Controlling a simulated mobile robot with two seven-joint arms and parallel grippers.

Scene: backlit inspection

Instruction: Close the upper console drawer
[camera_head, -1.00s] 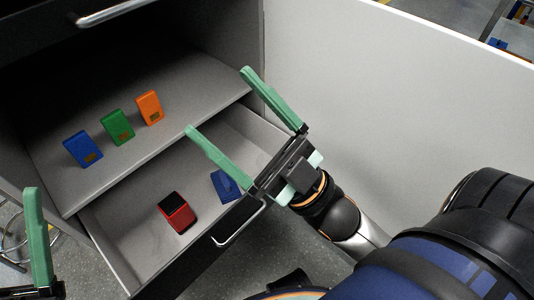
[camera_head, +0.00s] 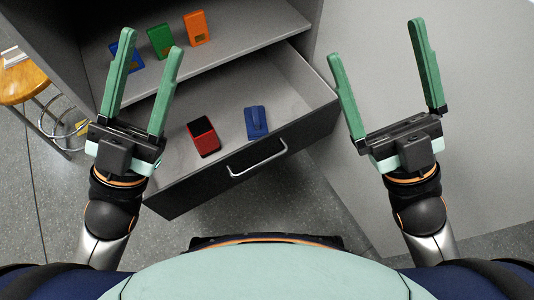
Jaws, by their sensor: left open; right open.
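An open console drawer (camera_head: 212,182) with a dark front and a silver bar handle (camera_head: 262,166) stands pulled out below a grey shelf. No other drawer shows now, so I cannot tell from this view whether it is the upper one. My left gripper (camera_head: 152,40) is open and empty, its fingers over the left side of the drawer and shelf. My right gripper (camera_head: 377,38) is open and empty, to the right of the drawer in front of the grey side panel. Neither gripper holds the handle.
The drawer holds a red box (camera_head: 203,137) and a blue piece (camera_head: 256,122). On the shelf (camera_head: 240,40) stand a blue block (camera_head: 137,62), partly hidden by my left gripper, a green block (camera_head: 160,42) and an orange block (camera_head: 195,27). A wooden stool (camera_head: 20,80) is at left.

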